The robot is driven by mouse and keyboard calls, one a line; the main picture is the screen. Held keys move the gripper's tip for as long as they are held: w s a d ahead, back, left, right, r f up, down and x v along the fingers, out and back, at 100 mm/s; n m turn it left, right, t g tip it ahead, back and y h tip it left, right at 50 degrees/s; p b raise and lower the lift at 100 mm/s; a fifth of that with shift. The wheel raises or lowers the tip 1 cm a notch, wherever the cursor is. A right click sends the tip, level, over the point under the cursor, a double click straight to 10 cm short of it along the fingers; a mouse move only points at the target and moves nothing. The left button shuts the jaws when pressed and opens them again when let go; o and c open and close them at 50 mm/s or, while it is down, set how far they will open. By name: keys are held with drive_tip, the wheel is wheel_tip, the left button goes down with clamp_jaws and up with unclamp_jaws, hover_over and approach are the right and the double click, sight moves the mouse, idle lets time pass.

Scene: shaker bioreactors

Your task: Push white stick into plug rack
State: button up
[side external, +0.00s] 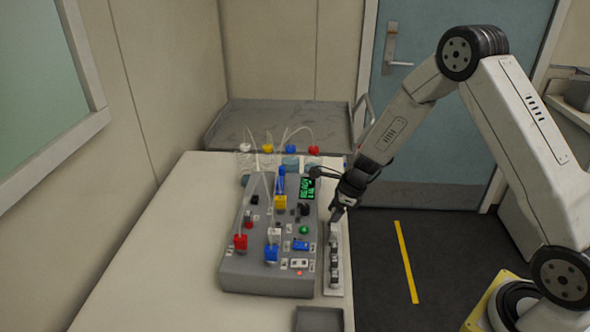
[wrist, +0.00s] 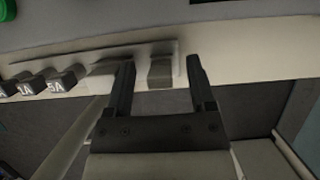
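My gripper (side external: 338,213) points down at the far end of the plug rack (side external: 334,289), a narrow pale strip along the right side of the grey bioreactor. In the wrist view my gripper (wrist: 160,68) is open, with its two dark fingers apart. A grey-beige block (wrist: 161,73) shows between the fingertips; I cannot tell whether they touch it or whether it is the white stick. Several dark plugs with white lettering (wrist: 62,81) stand in the rack to the left. No separate white stick can be made out for certain.
A grey tray (side external: 319,319) lies at the near table edge. The white table (side external: 135,262) is clear at left.

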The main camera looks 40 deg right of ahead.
drive_tip(key=shift+r, duration=0.15)
drive_tip(key=v, duration=0.7)
drive_tip(key=shift+r, duration=0.2)
drive_tip(key=shift+s, duration=0.15)
idle(0.5)
drive_tip(key=s+a+r+n+h, duration=0.1)
drive_tip(key=s+a+r+n, duration=0.1)
drive_tip(key=s+n, duration=0.6)
drive_tip(key=s+a+r+n+h, duration=0.2)
drive_tip(key=s+n, duration=0.6)
drive_tip(key=n, duration=1.1)
drive_tip(key=shift+a+r+g, duration=0.3)
drive_tip(key=shift+a+r, duration=0.35)
drive_tip(key=shift+a, duration=0.75)
drive_tip(key=shift+s, duration=0.15)
